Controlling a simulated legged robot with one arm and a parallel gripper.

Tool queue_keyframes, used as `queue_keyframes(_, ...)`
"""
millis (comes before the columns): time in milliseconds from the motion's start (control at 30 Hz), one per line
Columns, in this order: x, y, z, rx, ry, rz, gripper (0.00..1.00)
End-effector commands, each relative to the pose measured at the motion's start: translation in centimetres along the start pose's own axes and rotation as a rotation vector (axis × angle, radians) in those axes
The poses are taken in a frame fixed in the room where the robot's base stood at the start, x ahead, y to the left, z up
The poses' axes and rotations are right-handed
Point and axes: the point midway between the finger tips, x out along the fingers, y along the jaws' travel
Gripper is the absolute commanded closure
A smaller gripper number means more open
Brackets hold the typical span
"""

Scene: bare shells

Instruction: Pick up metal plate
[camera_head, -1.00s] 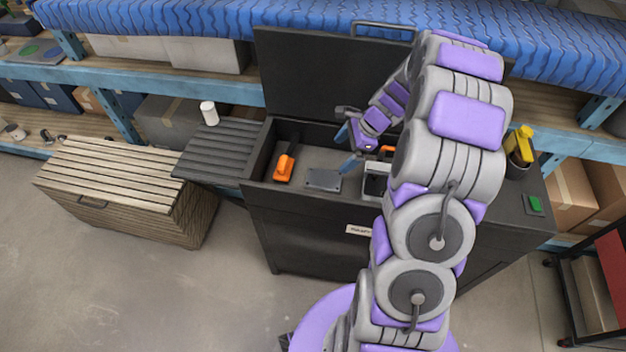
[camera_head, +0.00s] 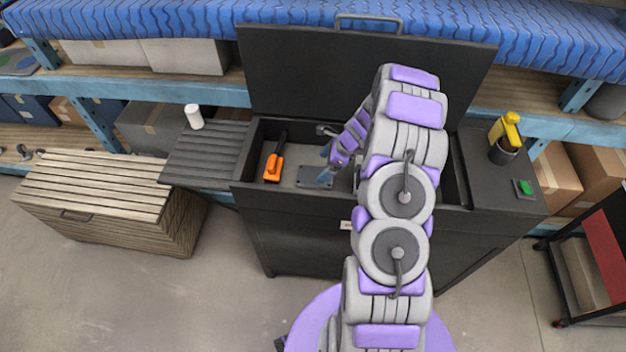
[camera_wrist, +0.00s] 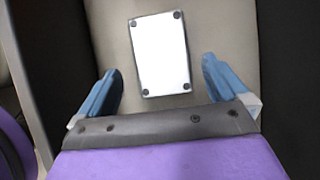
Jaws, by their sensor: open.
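The metal plate (camera_head: 314,178) lies flat on the floor of the black open-topped box, next to the orange-handled tool. In the wrist view the plate (camera_wrist: 160,53) is a bright white rectangle with a dark dot at each corner. My gripper (camera_head: 327,166) is down in the box at the plate's right side in the head view.
An orange-handled tool (camera_head: 273,164) lies left of the plate. The box's front wall (camera_head: 290,189) and raised lid (camera_head: 310,75) bound the space. A slatted side shelf (camera_head: 205,155) holds a white cylinder (camera_head: 194,116). A yellow bottle (camera_head: 508,128) stands right. My arm hides the box's right part.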

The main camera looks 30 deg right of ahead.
Motion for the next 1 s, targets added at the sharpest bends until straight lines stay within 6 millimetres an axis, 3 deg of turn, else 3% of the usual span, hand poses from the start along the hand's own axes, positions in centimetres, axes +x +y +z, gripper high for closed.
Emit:
queue_keyframes(333, 2.3, 0.1, -0.2, 0.002, -0.001, 0.003, 0.0)
queue_keyframes(633, 6.4, 0.4, -0.1, 0.0, 0.002, 0.001, 0.0)
queue_keyframes(900, 6.5, 0.2, -0.3, 0.001, -0.001, 0.0, 0.01)
queue_keyframes(1000, 6.5, 0.2, -0.3, 0.001, -0.001, 0.0, 0.11)
